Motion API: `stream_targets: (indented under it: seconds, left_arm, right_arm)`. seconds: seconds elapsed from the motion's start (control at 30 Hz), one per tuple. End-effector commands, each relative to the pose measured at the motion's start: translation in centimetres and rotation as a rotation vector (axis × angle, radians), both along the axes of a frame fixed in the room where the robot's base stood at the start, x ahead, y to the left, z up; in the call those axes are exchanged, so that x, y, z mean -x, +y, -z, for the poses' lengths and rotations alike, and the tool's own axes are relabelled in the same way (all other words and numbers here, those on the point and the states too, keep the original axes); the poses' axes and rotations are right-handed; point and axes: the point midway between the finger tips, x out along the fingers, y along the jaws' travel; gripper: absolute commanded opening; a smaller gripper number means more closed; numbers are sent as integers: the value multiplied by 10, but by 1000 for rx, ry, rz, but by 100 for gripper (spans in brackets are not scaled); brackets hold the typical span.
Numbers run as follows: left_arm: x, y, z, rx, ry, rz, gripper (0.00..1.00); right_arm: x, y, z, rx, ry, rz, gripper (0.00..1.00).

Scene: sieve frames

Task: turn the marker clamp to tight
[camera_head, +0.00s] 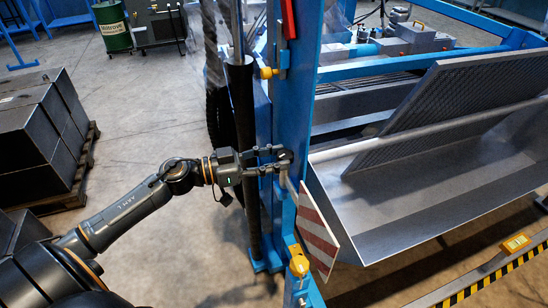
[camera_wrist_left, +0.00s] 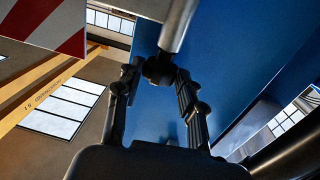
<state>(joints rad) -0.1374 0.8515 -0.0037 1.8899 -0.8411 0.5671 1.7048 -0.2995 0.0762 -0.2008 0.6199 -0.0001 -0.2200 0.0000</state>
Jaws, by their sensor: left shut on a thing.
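The marker clamp (camera_head: 286,157) is a dark round knob with a light grey bar on the blue post (camera_head: 296,110). The bar slants down and right from the knob in the head view. A red and white striped board (camera_head: 318,232) hangs beside the post, just below the clamp. My left gripper (camera_head: 278,160) reaches in from the left and is shut on the clamp. In the left wrist view its fingers (camera_wrist_left: 158,88) close around the dark hub (camera_wrist_left: 158,68), and the grey bar (camera_wrist_left: 178,25) rises from it. My right gripper is out of view.
Yellow knobs show above (camera_head: 268,73) and below (camera_head: 299,263) on the post. A dark vertical column (camera_head: 241,130) stands close by my left wrist. A large metal trough (camera_head: 400,225) with a perforated screen (camera_head: 460,95) fills the right. Dark boxes (camera_head: 40,130) on a pallet stand left.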

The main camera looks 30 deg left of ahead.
Motion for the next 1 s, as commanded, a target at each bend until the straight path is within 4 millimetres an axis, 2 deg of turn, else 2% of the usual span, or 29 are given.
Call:
stream_targets:
  seconds: [0.37, 1.0]
  left_arm:
    - [-4, 3, 1, -3, -1, 125, 7]
    - [-17, 8, 1, -1, -6, 628, 7]
  right_arm:
    - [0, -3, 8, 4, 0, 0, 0]
    - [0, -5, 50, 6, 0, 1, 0]
